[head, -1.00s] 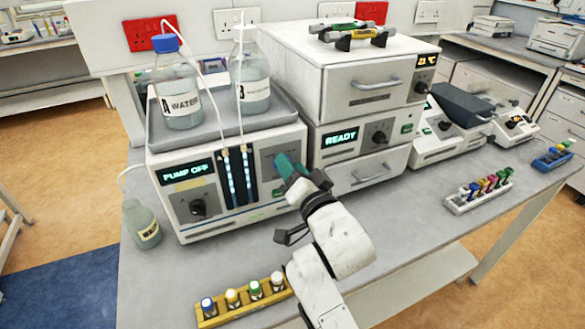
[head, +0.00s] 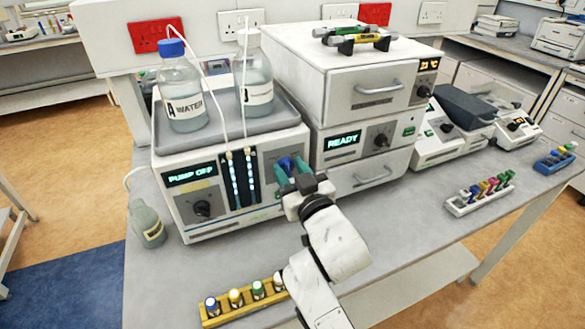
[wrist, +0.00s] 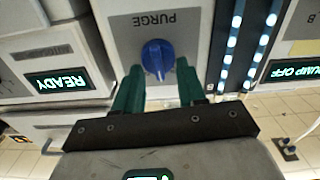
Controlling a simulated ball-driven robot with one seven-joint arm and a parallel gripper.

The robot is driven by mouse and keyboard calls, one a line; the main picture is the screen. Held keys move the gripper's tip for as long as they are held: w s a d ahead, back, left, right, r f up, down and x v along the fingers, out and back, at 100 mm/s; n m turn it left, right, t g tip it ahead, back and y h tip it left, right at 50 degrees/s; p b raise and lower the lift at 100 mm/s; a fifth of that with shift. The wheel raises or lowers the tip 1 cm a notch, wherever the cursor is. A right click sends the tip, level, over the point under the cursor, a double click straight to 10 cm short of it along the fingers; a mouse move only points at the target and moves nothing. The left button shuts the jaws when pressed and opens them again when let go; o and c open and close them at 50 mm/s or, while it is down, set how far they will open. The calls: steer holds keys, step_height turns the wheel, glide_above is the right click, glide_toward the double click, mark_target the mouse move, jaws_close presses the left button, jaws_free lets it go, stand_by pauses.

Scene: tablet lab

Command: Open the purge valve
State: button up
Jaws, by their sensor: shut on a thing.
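The purge valve is a blue round knob (wrist: 157,58) on a grey panel marked PURGE, which appears upside down in the wrist view. In the head view the knob (head: 287,164) is on the right side of the pump unit's front (head: 222,212). My gripper (wrist: 159,74) has one teal finger on each side of the knob and is shut on it. The knob's ridge runs roughly up and down in the wrist view. In the head view my gripper (head: 291,174) and wrist partly cover the panel around the knob.
The pump display (head: 190,174) reads PUMP OFF. Bottles of clear liquid, one labelled WATER (head: 184,100), stand on top. The unit to the right shows READY (head: 343,141). A yellow vial rack (head: 220,318) sits near the bench front, and a small bottle (head: 147,222) stands left.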

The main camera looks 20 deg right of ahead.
steer(key=n, duration=0.2)
steer(key=n+p, duration=0.1)
steer(key=n, duration=0.1)
steer(key=shift+a+n, duration=0.2)
steer(key=shift+n, duration=0.1)
steer(key=shift+a+f+n+p, duration=0.15)
steer(key=shift+n+p, duration=0.5)
steer(key=shift+n, duration=0.95)
steer(key=o, duration=1.1)
steer(key=shift+c, duration=0.2)
steer(key=shift+s, duration=0.1)
steer(key=s+b, duration=0.1)
steer(key=s, duration=0.9)
steer(key=shift+s+b, duration=0.3)
steer(key=shift+b, duration=0.1)
